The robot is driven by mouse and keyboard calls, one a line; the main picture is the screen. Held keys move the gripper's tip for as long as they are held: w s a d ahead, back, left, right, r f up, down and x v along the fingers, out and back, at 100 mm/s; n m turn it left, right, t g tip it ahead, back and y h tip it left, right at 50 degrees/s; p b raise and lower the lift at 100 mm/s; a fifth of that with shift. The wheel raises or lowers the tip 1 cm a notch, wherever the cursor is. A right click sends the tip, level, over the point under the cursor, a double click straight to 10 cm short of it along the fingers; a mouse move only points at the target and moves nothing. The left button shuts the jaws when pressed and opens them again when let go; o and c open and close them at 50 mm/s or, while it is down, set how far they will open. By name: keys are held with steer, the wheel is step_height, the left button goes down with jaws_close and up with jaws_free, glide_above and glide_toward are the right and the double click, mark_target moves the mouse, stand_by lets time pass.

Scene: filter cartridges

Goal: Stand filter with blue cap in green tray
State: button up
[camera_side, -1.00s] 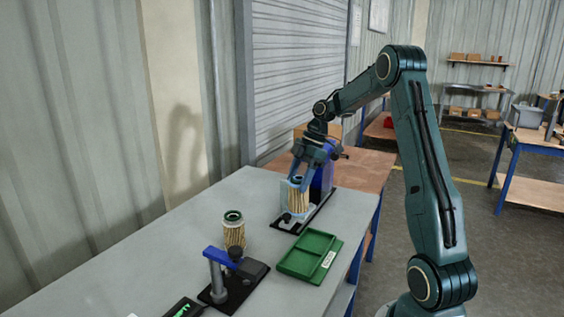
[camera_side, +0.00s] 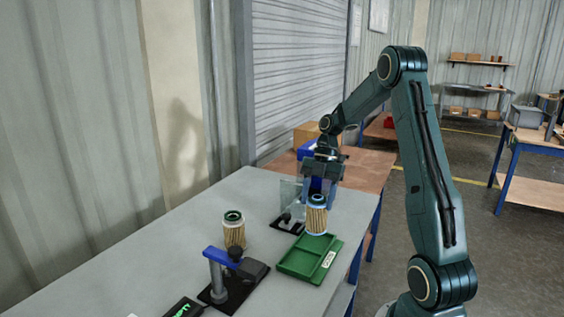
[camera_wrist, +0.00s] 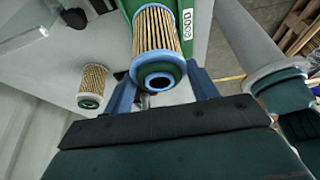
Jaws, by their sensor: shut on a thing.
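The filter with the blue cap (camera_side: 316,217) has tan pleats and is upright at the far end of the green tray (camera_side: 297,264). My gripper (camera_side: 317,196) is shut on its upper part. In the wrist view the filter (camera_wrist: 155,35) shows its blue ring and dark hole between my blue fingers. The tray's far rim is partly hidden behind the filter. I cannot tell whether the filter's base touches the tray floor. The tray carries a white label reading GOOD (camera_wrist: 187,24).
A second filter with a green cap (camera_side: 234,230) stands on the grey table (camera_side: 170,262) left of the tray. A blue-armed fixture (camera_side: 232,275) stands in front of it. A clear-plated fixture (camera_side: 290,210) stands behind the tray.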

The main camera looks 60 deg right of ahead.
mark_target(317, 210)
steer(key=shift+f, duration=0.2)
steer(key=shift+f, duration=1.6)
steer(key=shift+f, duration=0.55)
stand_by(1.1)
steer(key=o, duration=1.8)
steer(key=shift+o, duration=0.2)
steer(key=shift+r, duration=0.2)
steer(key=shift+r, duration=0.7)
steer(key=shift+r, duration=0.2)
